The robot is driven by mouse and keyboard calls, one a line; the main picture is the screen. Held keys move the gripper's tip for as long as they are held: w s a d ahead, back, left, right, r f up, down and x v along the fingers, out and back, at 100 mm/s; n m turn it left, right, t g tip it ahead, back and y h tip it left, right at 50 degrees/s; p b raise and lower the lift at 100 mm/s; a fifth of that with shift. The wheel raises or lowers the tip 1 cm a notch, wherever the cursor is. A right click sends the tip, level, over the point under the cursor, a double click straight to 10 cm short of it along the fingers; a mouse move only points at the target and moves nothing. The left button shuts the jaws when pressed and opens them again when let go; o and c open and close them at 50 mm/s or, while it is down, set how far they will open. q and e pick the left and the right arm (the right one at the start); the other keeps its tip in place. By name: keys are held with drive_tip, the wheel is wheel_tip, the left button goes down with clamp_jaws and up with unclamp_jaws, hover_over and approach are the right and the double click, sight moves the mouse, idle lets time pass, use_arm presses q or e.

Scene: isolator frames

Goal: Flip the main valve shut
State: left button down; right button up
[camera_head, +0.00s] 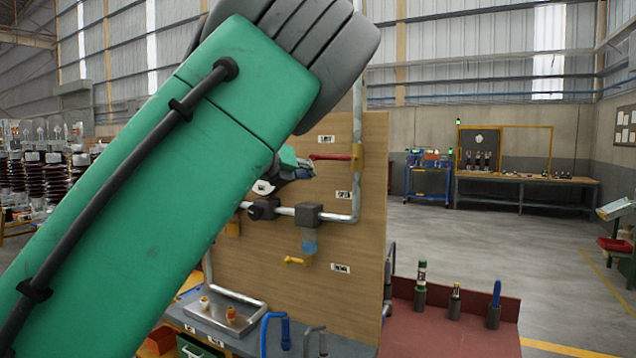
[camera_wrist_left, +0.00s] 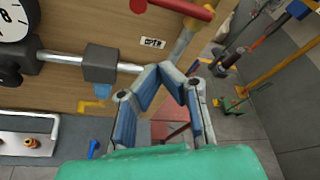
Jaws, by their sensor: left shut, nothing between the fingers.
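A red lever handle (camera_head: 330,157) sits on a yellow valve body (camera_head: 357,157) on the vertical pipe of the wooden panel. It points left, roughly level and across the pipe. In the left wrist view, the red handle (camera_wrist_left: 182,8) crosses the top edge, beyond the fingers. My left gripper (camera_head: 308,168) is mostly hidden behind my green arm, just below and left of the handle in the picture. In the left wrist view, its fingers (camera_wrist_left: 166,68) are shut with nothing between them. I see no clear contact with the handle. My right gripper is out of view.
A horizontal pipe with a dark block (camera_head: 308,214), a gauge (camera_wrist_left: 14,20) and a small yellow lever (camera_head: 293,261) lie below the handle. A red bench top (camera_head: 455,320) holds several tools at right. My arm hides much of the panel's left. Open floor lies right.

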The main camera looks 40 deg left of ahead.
use_arm(q)
drive_tip(key=s, duration=0.3)
drive_tip(key=shift+a+r, duration=0.25)
drive_tip(key=shift+a, duration=0.15)
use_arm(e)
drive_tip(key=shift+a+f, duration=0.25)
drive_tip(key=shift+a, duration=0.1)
use_arm(q)
drive_tip(key=shift+d, duration=0.15)
drive_tip(key=shift+d, duration=0.25)
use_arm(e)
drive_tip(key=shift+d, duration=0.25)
